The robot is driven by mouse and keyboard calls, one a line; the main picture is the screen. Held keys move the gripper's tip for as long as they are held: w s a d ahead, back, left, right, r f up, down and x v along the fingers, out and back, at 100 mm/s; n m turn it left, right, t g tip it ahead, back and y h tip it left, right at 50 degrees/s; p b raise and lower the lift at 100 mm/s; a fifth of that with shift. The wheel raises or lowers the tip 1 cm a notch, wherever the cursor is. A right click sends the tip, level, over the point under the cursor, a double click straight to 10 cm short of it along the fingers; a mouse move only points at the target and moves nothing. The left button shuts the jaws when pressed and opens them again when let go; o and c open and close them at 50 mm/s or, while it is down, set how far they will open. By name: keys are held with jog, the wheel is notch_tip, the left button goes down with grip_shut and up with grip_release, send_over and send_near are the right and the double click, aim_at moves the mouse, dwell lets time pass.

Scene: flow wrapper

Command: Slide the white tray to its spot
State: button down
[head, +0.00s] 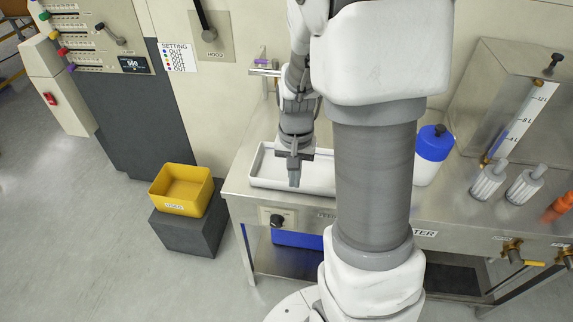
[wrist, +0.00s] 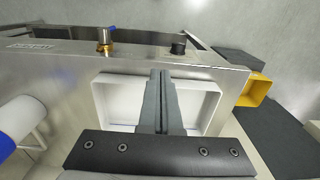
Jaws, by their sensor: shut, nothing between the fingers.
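The white tray (head: 262,181) is a shallow rectangular tray lying flat on the steel table (head: 235,185), near its left end. My arm hides the tray's right part in the head view.
A blue-and-white bottle (head: 434,145) stands right of my arm. Two ribbed grey-white pieces (head: 489,181) and a clear tank (head: 508,100) are farther right. A yellow bin (head: 182,188) sits on a dark block left of the table. A black knob (head: 276,221) is on the table's front.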

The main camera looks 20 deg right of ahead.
jog(key=f, duration=0.2)
jog(key=w+d+f+b, duration=0.1)
jog(key=f, duration=0.2)
jog(key=w+f, duration=0.1)
jog(key=f, duration=0.2)
jog(key=shift+w+d+f+b, duration=0.15)
jog(key=shift+d+f+b, duration=0.05)
jog(key=shift+d+b, duration=0.1)
jog(key=shift+w+d, duration=0.35)
jog(key=shift+w, duration=0.15)
